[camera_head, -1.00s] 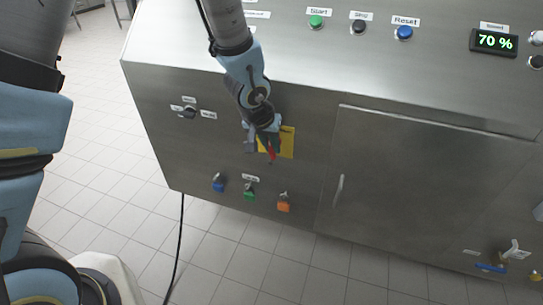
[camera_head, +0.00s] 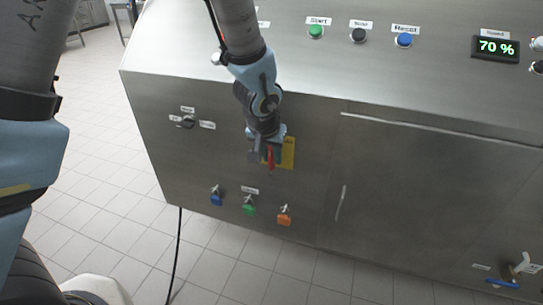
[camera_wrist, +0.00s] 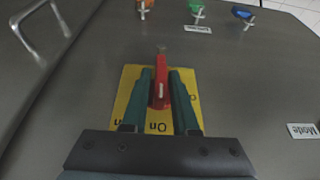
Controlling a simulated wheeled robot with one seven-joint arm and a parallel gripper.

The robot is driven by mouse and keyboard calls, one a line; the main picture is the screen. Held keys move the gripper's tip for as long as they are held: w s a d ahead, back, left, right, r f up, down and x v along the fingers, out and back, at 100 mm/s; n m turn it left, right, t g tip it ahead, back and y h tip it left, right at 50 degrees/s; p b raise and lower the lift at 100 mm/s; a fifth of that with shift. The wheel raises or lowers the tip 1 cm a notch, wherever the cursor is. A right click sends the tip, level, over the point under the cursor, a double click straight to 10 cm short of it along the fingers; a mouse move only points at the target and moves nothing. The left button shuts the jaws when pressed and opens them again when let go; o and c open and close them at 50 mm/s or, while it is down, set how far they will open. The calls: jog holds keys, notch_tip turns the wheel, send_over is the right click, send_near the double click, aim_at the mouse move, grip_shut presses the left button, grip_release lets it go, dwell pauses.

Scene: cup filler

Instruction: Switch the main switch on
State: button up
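The main switch is a red handle (camera_wrist: 160,92) on a yellow plate (camera_wrist: 128,92) on the front of the steel machine. In the head view the handle (camera_head: 270,161) points down, and the plate (camera_head: 289,153) shows to the right of it. In the wrist view the picture is upside down, and "On" reads on the plate near my palm. My gripper (camera_wrist: 163,75) is at the switch, its two green fingers one on each side of the handle. The fingers stand apart with the handle between them; firm contact is not clear. The gripper also shows in the head view (camera_head: 268,158).
Blue (camera_head: 216,199), green (camera_head: 249,209) and orange (camera_head: 284,220) valves sit below the switch. A mode knob (camera_head: 186,122) is to the left. A cabinet door handle (camera_head: 340,203) is to the right. The sloped top carries buttons and a display reading 70 % (camera_head: 495,47).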

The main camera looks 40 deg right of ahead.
jog(key=shift+o, duration=1.2)
jog(key=v, duration=1.1)
jog(key=shift+b, duration=0.3)
jog(key=shift+f, duration=0.1)
jog(key=w+a+n+y, duration=0.1)
jog(key=w+a+n, duration=0.2)
jog(key=w+a, duration=0.65)
jog(key=w+a+f+n+g+y, duration=0.1)
jog(key=a+n, duration=0.6)
jog(key=a, duration=2.2)
jog(key=shift+a+f+y, duration=0.15)
jog(key=shift+a+y, duration=0.15)
jog(key=shift+y, duration=0.5)
